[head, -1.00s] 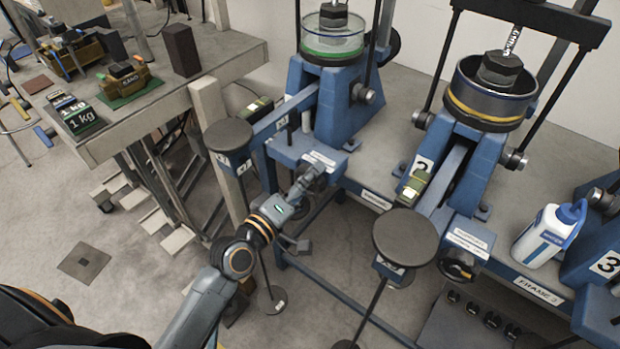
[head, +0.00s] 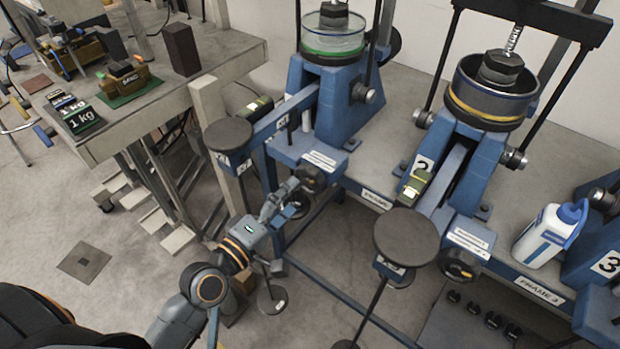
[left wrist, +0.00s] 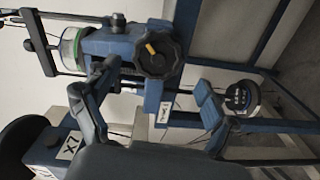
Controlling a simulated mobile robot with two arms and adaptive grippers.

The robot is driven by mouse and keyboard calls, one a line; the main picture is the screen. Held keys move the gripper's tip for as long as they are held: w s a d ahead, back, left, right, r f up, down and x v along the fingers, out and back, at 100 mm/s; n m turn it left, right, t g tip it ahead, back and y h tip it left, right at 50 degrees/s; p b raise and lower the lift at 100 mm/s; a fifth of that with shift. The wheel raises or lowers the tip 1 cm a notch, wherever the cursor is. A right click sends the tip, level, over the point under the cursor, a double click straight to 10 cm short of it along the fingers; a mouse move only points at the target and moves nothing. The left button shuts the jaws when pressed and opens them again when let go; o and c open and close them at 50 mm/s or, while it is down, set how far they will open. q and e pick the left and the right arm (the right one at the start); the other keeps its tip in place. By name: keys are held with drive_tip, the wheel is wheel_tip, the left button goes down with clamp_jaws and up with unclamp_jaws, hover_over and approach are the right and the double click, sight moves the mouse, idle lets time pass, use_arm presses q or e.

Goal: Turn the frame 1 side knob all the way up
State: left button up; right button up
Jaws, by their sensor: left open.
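The frame 1 side knob (head: 312,180) is a black lobed knob on the front of the leftmost blue lever frame (head: 345,108). In the left wrist view the knob (left wrist: 163,52) shows almost whole, with a yellow mark on its face. My left gripper (head: 288,199) is just below and left of the knob in the head view. In the left wrist view my left gripper (left wrist: 157,82) has its two fingers spread wide, with nothing between the tips. The knob lies beyond the tips, and I see no contact. My right gripper is not in view.
A round dark pan (head: 228,134) stands left of the knob, and another (head: 405,237) to its right. Frame 2 has its own black knob (head: 460,264). A white bottle (head: 548,235) stands further right. A side table (head: 150,118) holds weights. Floor is open at lower left.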

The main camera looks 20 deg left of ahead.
sight(307, 183)
use_arm(q)
drive_tip(key=s+n, duration=0.1)
drive_tip(key=n, duration=0.7)
drive_tip(key=s+n, duration=0.1)
drive_tip(key=n, duration=0.3)
drive_tip(key=shift+s+a+r, duration=0.2)
drive_tip(key=shift+s+a, duration=0.1)
drive_tip(key=shift+a, duration=0.1)
drive_tip(key=p+x, duration=0.1)
drive_tip(key=x, duration=0.8)
drive_tip(key=shift+w+p, duration=0.1)
drive_tip(key=shift+p, duration=0.25)
drive_tip(key=shift+c, duration=0.2)
drive_tip(key=c, duration=1.6)
